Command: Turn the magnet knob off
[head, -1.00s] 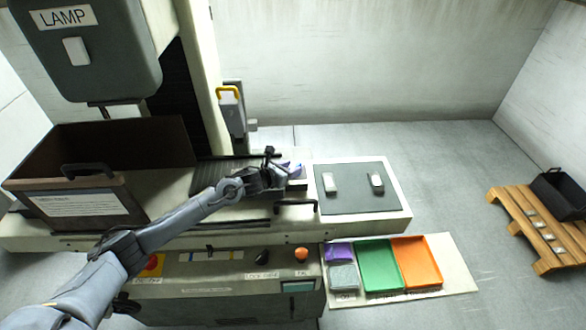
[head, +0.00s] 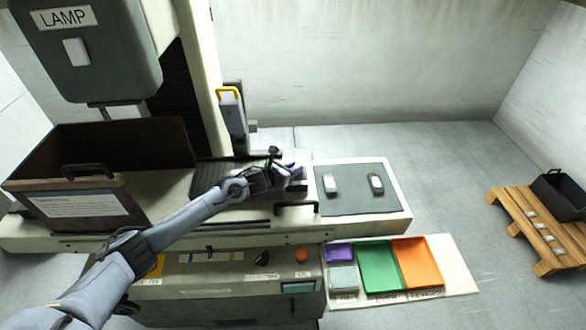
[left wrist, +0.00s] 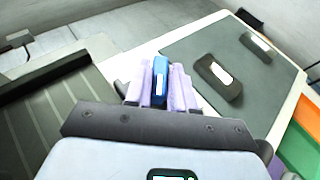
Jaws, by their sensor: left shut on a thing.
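My left gripper (head: 295,172) is over the machine bed, between the ribbed dark plate (head: 208,172) and the dark mat (head: 352,203). In the left wrist view its two lavender fingers (left wrist: 160,82) are shut on a small blue piece (left wrist: 161,78) with a white mark. The blue piece sits where a knob could be, but no readable label shows that it is the magnet knob. Its base and turn position are hidden by the fingers and gripper body. My right gripper is in neither view.
Two small dark blocks with white labels (head: 331,185) (head: 376,184) lie on the mat. A black handle (head: 296,207) is in front. An open brown box (head: 98,146) stands left. Green (head: 378,242) and orange (head: 432,250) trays lie at front right. A wooden pallet (head: 525,222) is far right.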

